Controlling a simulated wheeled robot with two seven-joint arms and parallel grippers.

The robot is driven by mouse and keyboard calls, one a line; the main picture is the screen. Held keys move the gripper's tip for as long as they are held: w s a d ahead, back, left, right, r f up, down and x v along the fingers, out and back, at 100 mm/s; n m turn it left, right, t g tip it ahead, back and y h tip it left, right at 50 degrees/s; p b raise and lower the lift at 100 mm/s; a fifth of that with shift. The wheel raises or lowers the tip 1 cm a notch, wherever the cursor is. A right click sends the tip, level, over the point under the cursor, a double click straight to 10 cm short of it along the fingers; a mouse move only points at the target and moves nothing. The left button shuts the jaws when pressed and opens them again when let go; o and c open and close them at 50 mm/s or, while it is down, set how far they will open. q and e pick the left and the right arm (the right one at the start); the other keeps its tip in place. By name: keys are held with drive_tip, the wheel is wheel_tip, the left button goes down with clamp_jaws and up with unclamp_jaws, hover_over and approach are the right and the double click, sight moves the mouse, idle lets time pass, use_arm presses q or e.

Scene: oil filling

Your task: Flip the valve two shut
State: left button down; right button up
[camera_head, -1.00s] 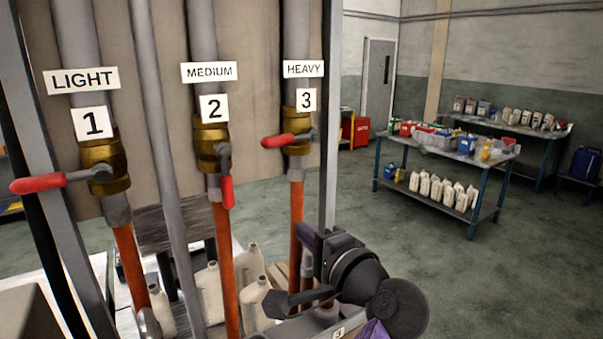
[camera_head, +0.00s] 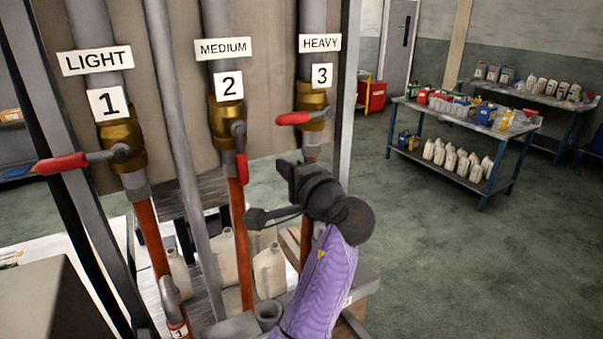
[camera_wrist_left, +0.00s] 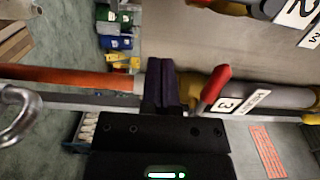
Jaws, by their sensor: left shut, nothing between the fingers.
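Valve two (camera_head: 223,120) is a brass valve on the middle pipe, under the MEDIUM label (camera_head: 224,48) and the 2 plate (camera_head: 228,86). Its red handle (camera_head: 241,167) points down, along the pipe. My left gripper (camera_head: 283,170) is raised in front of the pipes, right of and slightly below that handle, and not touching it. In the left wrist view its dark fingers (camera_wrist_left: 162,85) are together and empty, beside a red handle (camera_wrist_left: 215,90) near the 3 plate. My right gripper is out of view.
Valve one (camera_head: 121,138) and valve three (camera_head: 311,108) have red handles pointing sideways to the left. Pale jugs (camera_head: 269,270) stand behind the pipes, below. A grey post (camera_head: 346,90) edges the panel at right. Open floor and a workbench (camera_head: 480,125) lie beyond.

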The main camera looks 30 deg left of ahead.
sight(241, 155)
use_arm(q)
drive_tip(key=s+a, duration=0.1)
drive_tip(key=s+a+p, duration=0.1)
drive_tip(key=s, duration=0.1)
drive_tip(key=shift+a+p, duration=0.25)
drive_tip(key=shift+p, duration=0.05)
drive_tip(key=shift+s, duration=0.1)
drive_tip(key=shift+s+a+m+p, duration=0.1)
drive_tip(key=shift+s+m+p, duration=0.15)
drive_tip(key=shift+m+p, duration=0.2)
drive_tip(key=shift+f, duration=0.1)
